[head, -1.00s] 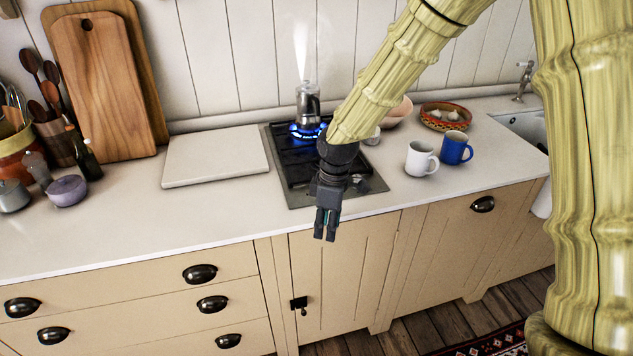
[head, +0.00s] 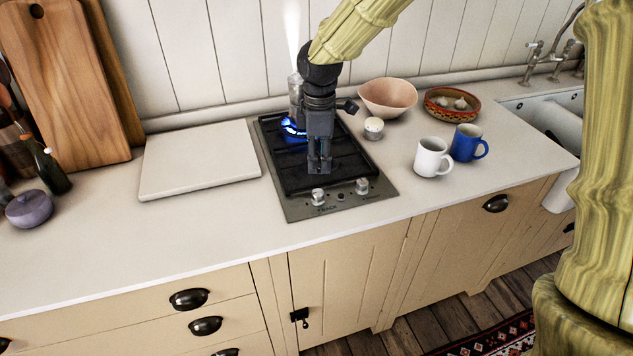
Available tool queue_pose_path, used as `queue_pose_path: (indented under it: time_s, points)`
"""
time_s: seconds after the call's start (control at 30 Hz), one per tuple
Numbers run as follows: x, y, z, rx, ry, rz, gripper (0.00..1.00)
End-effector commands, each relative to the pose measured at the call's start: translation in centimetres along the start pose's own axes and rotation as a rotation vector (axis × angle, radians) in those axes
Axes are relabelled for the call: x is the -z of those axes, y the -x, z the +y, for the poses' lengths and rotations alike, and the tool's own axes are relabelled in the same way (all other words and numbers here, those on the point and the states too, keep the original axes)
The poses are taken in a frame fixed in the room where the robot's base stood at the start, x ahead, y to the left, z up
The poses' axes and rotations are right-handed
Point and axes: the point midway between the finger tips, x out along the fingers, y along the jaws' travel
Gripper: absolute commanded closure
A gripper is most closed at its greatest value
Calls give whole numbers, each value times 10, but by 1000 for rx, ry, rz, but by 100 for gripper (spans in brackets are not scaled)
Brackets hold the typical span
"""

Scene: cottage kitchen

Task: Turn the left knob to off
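The left knob (head: 318,196) is a small silver knob on the front panel of the black and steel gas hob (head: 290,207). The right knob (head: 362,186) stands on the same panel. A blue flame (head: 292,127) burns at the back burner under a metal moka pot (head: 296,90), partly hidden by my arm. My gripper (head: 319,172) points down above the front of the hob, a little behind the left knob in the picture. Its fingers look close together; whether they are open or shut is unclear. It appears apart from both knobs.
A white mug (head: 432,158) and a blue mug (head: 466,143) stand right of the hob. A small lidded jar (head: 374,128), a pink bowl (head: 388,97) and a garlic bowl (head: 452,103) are behind. A pale board (head: 197,160) lies left. Steam rises from the pot.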

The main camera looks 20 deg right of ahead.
Motion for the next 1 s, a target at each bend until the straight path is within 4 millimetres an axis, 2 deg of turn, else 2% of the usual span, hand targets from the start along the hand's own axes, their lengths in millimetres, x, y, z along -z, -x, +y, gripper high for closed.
queue_pose_path:
  time_s: [0.4,0.6,0.8,1.0]
  points:
    - [1,-61,-1,3,2,-2,63]
    - [0,-86,-1,3,0,-2,63]
    - [-1,-98,-1,1,-1,-1,63]
    - [-1,-101,-1,0,-1,-1,63]
